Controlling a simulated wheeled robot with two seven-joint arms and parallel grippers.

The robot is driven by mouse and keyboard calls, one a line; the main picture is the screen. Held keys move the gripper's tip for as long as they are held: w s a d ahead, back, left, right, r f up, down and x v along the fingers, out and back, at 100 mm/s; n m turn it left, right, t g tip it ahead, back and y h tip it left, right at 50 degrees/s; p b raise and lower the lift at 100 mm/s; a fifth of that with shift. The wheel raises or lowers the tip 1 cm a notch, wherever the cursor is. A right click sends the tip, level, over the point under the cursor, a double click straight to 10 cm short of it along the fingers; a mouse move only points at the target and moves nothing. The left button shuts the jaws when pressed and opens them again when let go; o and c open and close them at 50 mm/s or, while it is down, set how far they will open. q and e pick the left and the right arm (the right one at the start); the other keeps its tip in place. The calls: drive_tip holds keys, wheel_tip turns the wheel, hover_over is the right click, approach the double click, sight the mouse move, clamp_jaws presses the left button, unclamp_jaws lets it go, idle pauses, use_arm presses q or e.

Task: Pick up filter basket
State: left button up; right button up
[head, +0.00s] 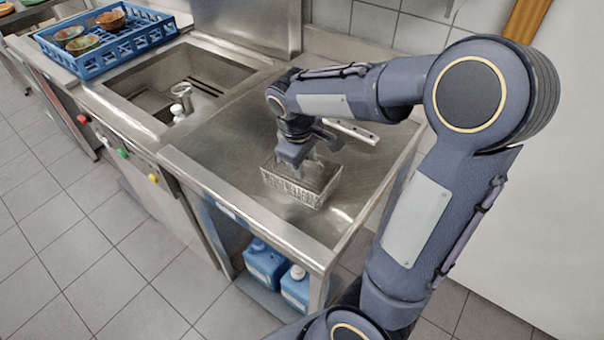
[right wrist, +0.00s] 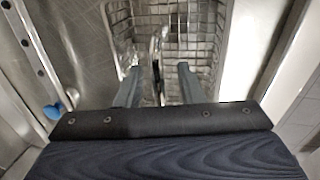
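The filter basket (head: 302,190) is a metal wire-mesh box standing on the steel counter. It also fills the upper middle of the right wrist view (right wrist: 198,38), with a thin upright metal piece (right wrist: 157,42) near its middle. My right gripper (head: 303,163) points down over the basket. In the right wrist view its two fingers (right wrist: 159,72) stand apart, one on each side of the thin piece, with visible gaps. Whether either finger touches the basket I cannot tell. The gripper hides the back part of the basket in the head view. My left gripper is not in view.
The steel counter (head: 225,150) has free room left of the basket. A flat metal bar (head: 350,131) lies behind the gripper. A sink (head: 180,85) and a blue crate (head: 108,45) with bowls are to the left. Blue canisters (head: 265,264) stand below the counter.

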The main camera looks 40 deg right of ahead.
drive_tip(key=shift+c, duration=0.4)
clamp_jaws()
drive_tip(key=shift+r, duration=0.15)
